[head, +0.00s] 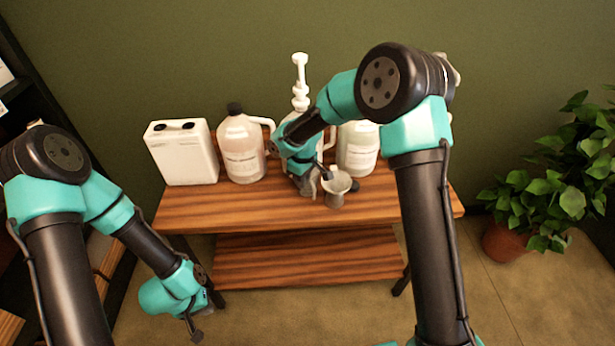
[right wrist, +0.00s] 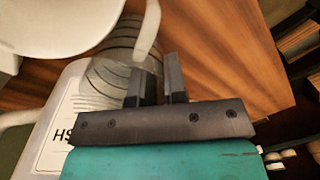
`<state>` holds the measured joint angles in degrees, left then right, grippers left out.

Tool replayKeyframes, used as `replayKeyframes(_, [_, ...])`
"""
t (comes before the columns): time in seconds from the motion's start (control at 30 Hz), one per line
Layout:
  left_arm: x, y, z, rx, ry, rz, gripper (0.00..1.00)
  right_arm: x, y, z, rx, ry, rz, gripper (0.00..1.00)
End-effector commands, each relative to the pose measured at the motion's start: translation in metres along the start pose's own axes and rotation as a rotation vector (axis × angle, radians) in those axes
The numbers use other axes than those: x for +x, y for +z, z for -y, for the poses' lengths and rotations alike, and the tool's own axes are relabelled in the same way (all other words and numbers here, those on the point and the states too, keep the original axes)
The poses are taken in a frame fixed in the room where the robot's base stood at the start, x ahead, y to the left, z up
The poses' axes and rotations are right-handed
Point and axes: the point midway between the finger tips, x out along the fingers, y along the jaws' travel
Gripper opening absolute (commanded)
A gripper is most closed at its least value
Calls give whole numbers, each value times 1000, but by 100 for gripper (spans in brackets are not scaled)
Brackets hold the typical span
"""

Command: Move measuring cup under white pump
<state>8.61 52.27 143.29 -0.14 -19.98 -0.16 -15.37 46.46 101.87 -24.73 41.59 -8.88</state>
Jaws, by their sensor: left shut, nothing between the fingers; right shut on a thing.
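The white pump (head: 300,82) stands up from a bottle at the back of the wooden table, partly hidden by my right arm. The grey measuring cup (head: 335,200) is upright, in front and to the right of the pump. My right gripper (head: 318,181) is shut on the cup, at its handle side. I cannot tell whether the cup touches the table. My left gripper (head: 197,330) is shut and empty, low in front of the table's left side.
A white canister (head: 183,155) and a jug with a dark cap (head: 241,152) stand at the back left. Another white bottle (head: 359,150) is right of the pump. The table's (head: 235,210) front is mostly clear. A potted plant (head: 560,195) stands right.

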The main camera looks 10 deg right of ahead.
Motion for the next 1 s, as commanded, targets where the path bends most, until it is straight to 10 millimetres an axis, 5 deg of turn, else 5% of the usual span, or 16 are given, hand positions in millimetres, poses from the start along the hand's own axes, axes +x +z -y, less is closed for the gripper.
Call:
replayKeyframes(0.57, [0, 0, 0, 0, 0, 0, 0, 4, -6, 18, 1, -4, 4, 0])
replayKeyframes(0.6, [0, 0, 0, 0, 0, 0, 0, 4, -6, 18, 1, -4, 4, 15])
replayKeyframes(0.9, [0, 0, 0, 0, 0, 0, 0, 2, -6, 17, 1, -2, 2, 43])
replayKeyframes(1.0, [0, 0, 0, 0, 0, 0, 0, 2, -6, 17, 1, -2, 2, 43])
